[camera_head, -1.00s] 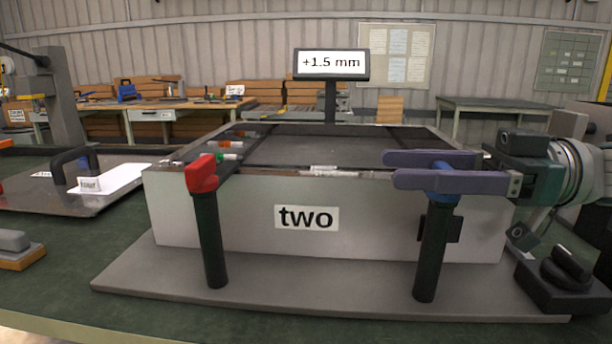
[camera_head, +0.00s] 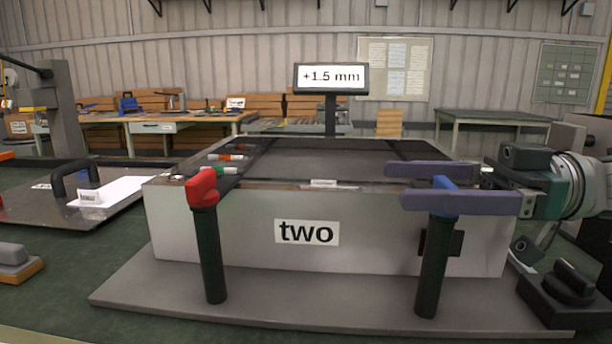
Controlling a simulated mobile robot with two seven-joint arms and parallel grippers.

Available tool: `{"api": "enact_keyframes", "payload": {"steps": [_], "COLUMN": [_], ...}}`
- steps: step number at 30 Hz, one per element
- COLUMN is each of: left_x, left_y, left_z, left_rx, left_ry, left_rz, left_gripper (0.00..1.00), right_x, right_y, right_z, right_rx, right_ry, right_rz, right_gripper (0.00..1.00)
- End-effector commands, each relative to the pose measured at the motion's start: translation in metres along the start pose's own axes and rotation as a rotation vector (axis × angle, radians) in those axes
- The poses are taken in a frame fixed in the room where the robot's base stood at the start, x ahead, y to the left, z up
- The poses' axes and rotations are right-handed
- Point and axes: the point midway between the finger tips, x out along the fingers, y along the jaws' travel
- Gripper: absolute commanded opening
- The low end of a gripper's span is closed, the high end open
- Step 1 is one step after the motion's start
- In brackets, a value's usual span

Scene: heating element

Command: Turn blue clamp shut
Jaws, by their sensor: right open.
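The blue clamp (camera_head: 443,183) tops a black post at the right front of the box labelled "two" (camera_head: 190,235). My right gripper (camera_head: 397,185) reaches in from the right with two long purple fingers. It is open. One finger passes behind the blue top and the other in front, hiding part of it. The blue top shows in the gap between the fingers; I cannot tell whether either finger touches it. A red clamp (camera_head: 203,187) tops a similar post at the left front. My left gripper is not in view.
A display (camera_head: 331,77) reading "+1.5 mm" stands behind the box. A grey plate (camera_head: 130,295) lies under the box and posts. A black knob block (camera_head: 566,290) sits at the right. A tray with a black handle (camera_head: 75,178) is at the left.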

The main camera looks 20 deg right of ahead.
Motion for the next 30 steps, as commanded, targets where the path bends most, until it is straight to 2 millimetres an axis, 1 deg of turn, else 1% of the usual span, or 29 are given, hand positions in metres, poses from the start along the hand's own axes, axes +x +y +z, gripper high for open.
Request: {"api": "enact_keyframes", "payload": {"steps": [5,9,12,15,20,30], "left_x": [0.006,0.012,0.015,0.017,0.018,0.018], "left_y": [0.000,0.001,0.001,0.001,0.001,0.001], "left_z": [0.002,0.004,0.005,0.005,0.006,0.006], "left_rx": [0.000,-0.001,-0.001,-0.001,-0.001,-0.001], "left_ry": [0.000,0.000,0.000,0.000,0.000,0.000], "left_rz": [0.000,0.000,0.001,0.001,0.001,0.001], "left_gripper": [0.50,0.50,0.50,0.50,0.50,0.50], "right_x": [-0.030,-0.059,-0.076,-0.088,-0.096,-0.095], "right_y": [0.001,0.001,0.001,0.001,0.000,0.000], "right_z": [0.003,0.003,0.003,0.002,0.000,0.000], "right_rx": [0.000,-0.001,0.000,-0.001,-0.001,-0.001], "right_ry": [-0.005,-0.005,-0.003,-0.003,-0.001,0.000], "right_rz": [0.004,0.004,0.003,0.002,-0.001,-0.001], "right_gripper": [0.95,0.95,0.95,0.95,0.95,0.95]}}
